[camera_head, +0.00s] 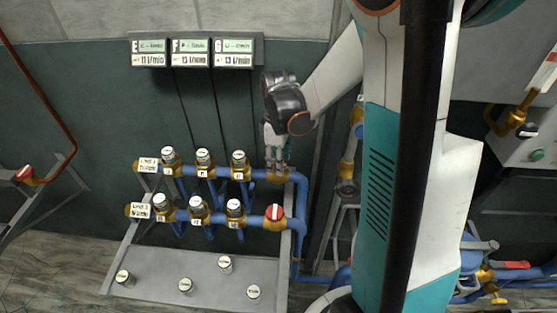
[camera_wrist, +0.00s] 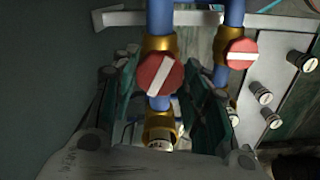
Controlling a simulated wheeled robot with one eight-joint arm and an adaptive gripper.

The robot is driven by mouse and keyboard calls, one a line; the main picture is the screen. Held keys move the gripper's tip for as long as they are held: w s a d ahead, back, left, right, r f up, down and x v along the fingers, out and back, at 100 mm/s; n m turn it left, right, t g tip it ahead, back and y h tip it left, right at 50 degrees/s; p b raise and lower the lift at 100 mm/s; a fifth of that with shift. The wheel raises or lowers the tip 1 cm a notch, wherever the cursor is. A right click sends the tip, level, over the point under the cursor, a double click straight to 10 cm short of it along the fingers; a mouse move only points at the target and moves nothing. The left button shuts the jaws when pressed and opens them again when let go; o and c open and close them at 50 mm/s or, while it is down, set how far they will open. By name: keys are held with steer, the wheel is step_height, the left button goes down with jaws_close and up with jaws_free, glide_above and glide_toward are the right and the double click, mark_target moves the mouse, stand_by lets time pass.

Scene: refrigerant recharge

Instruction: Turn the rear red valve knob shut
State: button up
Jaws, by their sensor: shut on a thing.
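The rear red valve knob (camera_wrist: 160,73) has a white bar that runs diagonally in the wrist view. It sits on a brass valve body (camera_wrist: 159,45) on a blue pipe. My gripper (camera_head: 276,165) reaches down onto the right end of the rear pipe row and hides this knob in the head view. In the wrist view its fingers stand on either side of the knob, and it is shut on it. The front red knob (camera_head: 275,212), also white-barred, shows apart from the gripper; it is at the right in the wrist view (camera_wrist: 241,53).
Several capped gauges stand along the two blue pipe rows (camera_head: 225,172) left of the valves. A grey panel (camera_head: 150,270) with several capped fittings lies below. Three flow displays (camera_head: 190,53) hang on the wall above. Another pipe assembly (camera_head: 345,187) stands close right.

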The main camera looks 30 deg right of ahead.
steer(key=m, duration=0.6)
steer(key=shift+m+b, duration=0.3)
steer(key=shift+b, duration=0.1)
steer(key=m, duration=0.6)
steer(key=shift+a+b, duration=0.1)
steer(key=shift+b, duration=0.2)
steer(key=shift+m, duration=0.4)
steer(key=o, duration=1)
steer(key=shift+o, duration=0.2)
step_height(320, 180, up, 12)
